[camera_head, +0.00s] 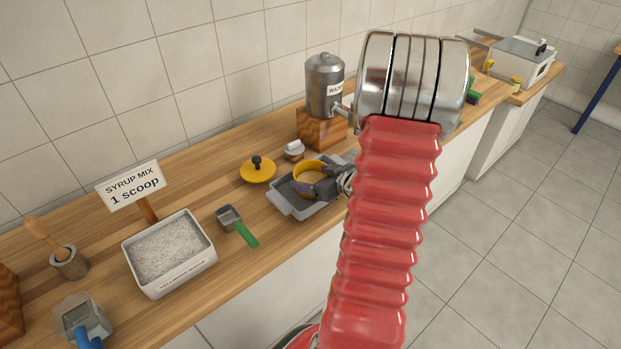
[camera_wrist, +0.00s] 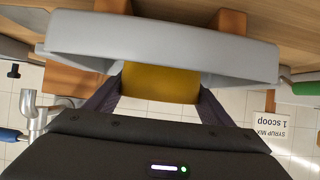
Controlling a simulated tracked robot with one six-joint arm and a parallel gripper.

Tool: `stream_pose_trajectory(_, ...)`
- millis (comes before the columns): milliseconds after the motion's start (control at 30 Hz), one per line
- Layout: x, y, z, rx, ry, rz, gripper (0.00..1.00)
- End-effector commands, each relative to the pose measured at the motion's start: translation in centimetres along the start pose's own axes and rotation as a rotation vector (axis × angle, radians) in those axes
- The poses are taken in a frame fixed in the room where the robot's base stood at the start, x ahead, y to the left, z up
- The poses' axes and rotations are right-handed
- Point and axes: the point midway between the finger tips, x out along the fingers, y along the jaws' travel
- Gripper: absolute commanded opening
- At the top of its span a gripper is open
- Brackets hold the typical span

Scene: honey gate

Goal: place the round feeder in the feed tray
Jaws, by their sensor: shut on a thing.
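The round feeder (camera_head: 301,176) is a yellow open ring-shaped dish. It is within the outline of the grey feed tray (camera_head: 281,203) in the head view; I cannot tell whether it touches the tray floor. My gripper (camera_head: 316,187) is shut on the feeder's side from the right. In the wrist view, my gripper (camera_wrist: 158,100) has a dark finger on each side of the yellow feeder (camera_wrist: 160,82).
A yellow lid with a black knob (camera_head: 257,170) lies left of the tray. A green-handled scoop (camera_head: 238,226) and a white syrup mix tub (camera_head: 168,253) are farther left. A metal water urn (camera_head: 322,85) stands behind on a wooden block (camera_head: 316,127). My red arm hides the counter to the right.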

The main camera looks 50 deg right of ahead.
Motion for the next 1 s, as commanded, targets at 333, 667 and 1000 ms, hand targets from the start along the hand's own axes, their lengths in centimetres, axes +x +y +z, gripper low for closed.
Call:
stream_pose_trajectory(333,0.1,0.0,0.2,0.000,0.000,-0.001,0.93)
stream_pose_trajectory(667,0.0,0.0,0.0,-0.001,0.000,-0.001,0.94)
stream_pose_trajectory(1000,-3.3,0.1,-0.1,0.000,0.001,0.003,0.94)
